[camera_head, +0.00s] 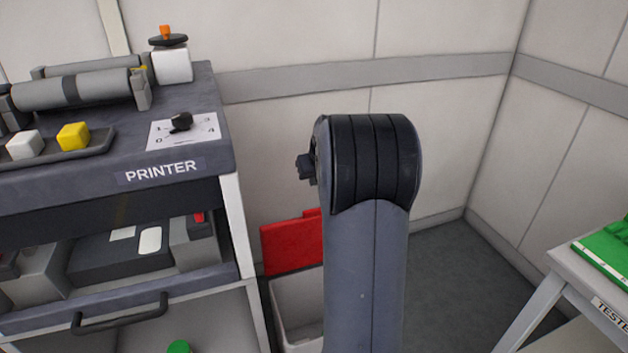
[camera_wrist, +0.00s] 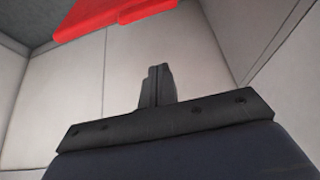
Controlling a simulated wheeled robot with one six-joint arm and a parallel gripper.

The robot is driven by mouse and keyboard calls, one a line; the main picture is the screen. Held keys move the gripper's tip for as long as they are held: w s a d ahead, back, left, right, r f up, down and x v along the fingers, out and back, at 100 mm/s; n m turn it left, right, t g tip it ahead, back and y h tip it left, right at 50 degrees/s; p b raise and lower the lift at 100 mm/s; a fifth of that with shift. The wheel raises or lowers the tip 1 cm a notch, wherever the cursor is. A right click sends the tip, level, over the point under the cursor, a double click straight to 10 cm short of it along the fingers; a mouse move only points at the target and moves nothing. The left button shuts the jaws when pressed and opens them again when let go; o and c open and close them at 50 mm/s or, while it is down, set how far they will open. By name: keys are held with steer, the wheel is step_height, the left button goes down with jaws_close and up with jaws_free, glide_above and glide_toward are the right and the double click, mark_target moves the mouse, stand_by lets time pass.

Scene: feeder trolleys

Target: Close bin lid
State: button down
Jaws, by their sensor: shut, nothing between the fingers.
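The bin (camera_head: 290,308) is a pale open-topped box on the floor, right of the printer trolley, partly hidden behind my arm. Its red lid (camera_head: 288,246) stands raised at the back of the bin, against the wall side, so the lid is open. In the wrist view the red lid (camera_wrist: 110,14) shows at the top edge, beyond my gripper. My gripper (camera_wrist: 156,72) is shut and empty, with its fingers together and apart from the lid in the picture.
The printer trolley (camera_head: 229,190) stands at left, close to the bin, with a drawer handle (camera_head: 120,314) facing out. A tester table (camera_head: 566,262) is at right. The grey floor (camera_head: 450,270) between bin and table is clear. Pale walls (camera_head: 440,30) close the back.

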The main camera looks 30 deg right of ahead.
mark_target(315, 210)
steer(key=a+b+x, duration=0.1)
steer(key=x, duration=0.7)
steer(key=shift+s+b, duration=0.6)
steer(key=shift+s, duration=1.4)
steer(key=shift+a+f, duration=0.15)
